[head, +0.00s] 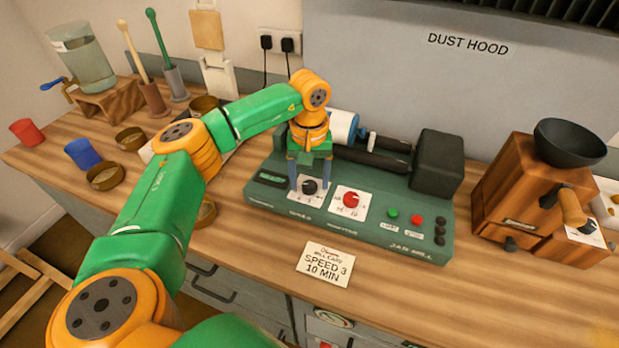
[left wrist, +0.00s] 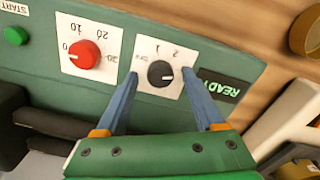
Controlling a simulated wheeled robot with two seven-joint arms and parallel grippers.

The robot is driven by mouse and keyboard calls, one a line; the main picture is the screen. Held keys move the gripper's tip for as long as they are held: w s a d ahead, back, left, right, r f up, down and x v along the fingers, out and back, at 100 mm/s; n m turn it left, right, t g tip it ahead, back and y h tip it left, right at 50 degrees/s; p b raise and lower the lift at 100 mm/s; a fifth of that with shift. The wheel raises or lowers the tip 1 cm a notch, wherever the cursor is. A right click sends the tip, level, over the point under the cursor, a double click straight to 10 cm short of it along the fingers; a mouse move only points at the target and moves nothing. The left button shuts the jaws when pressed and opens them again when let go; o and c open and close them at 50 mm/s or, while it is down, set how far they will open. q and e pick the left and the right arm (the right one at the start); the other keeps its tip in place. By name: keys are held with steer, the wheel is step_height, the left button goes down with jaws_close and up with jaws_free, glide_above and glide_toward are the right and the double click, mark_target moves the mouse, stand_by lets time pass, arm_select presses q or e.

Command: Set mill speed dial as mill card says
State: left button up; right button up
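The mill card (head: 324,262) lies on the table in front of the mill and reads "SPEED 3, 10 MIN". The green jar mill (head: 300,222) has a black dial (head: 310,186) on a white number plate. In the left wrist view this dial (left wrist: 160,74) appears upside down, with 1 and 2 legible; I cannot tell which number it points at. My left gripper (head: 309,189) is open, pointing down at the panel. In the left wrist view its fingers (left wrist: 161,73) stand on either side of the dial with gaps. My right gripper is out of view.
A red dial (head: 351,199) sits beside the black one, with green (head: 392,213) and red (head: 417,219) buttons farther right. A READY display (left wrist: 219,89) is on the panel. A wooden grinder (head: 520,195) stands at right; cups and bowls stand at left.

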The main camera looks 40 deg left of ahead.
mark_target(309, 184)
arm_select(q)
step_height(309, 184, up, 7)
steer(key=shift+r+b, duration=0.1)
steer(key=shift+b, duration=0.5)
